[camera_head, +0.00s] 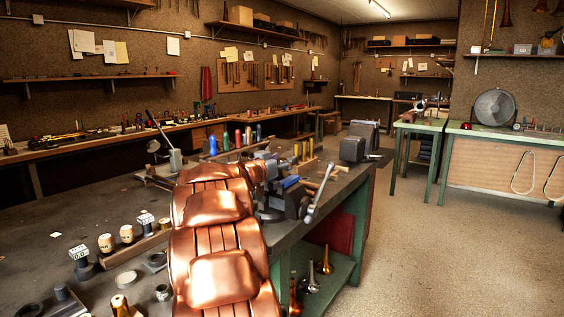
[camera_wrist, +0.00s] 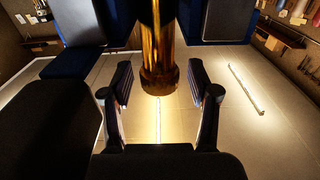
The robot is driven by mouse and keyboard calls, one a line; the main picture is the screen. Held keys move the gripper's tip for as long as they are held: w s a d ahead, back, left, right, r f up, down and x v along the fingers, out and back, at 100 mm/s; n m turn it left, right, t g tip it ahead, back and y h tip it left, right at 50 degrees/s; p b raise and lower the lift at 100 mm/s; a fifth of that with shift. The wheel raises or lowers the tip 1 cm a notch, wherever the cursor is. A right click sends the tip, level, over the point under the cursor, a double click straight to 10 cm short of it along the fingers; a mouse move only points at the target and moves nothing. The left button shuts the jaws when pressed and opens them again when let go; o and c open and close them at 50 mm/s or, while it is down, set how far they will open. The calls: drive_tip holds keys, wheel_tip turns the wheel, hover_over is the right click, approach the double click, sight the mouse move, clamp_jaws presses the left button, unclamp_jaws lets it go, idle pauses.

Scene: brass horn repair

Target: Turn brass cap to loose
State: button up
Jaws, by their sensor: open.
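The brass cap (camera_wrist: 160,84) is the wider, flared end of a shiny brass tube (camera_wrist: 156,30) that comes in from the top of the wrist view. My gripper (camera_wrist: 160,72) has its two dark fingers apart, one on each side of the cap, with a visible gap on both sides. I cannot tell how far the cap is from the fingertips in depth. In the head view, my copper-coloured arm reaches toward a grey and blue vise (camera_head: 285,195) on the dark bench (camera_head: 340,205). The arm hides the gripper and the cap there.
Dark blue and black blocks (camera_wrist: 225,20) flank the tube closely. On the bench, a row of coloured tools (camera_head: 235,138), a grey machine (camera_head: 358,142) and several small stamps and pots (camera_head: 107,243) stand around the arm. The floor (camera_head: 430,240) at right is clear.

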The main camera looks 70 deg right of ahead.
clamp_jaws()
idle(0.6)
drive_tip(key=shift+s+f+t+b, duration=0.1)
drive_tip(key=shift+f+t+b, duration=0.05)
drive_tip(key=shift+t+b, duration=0.2)
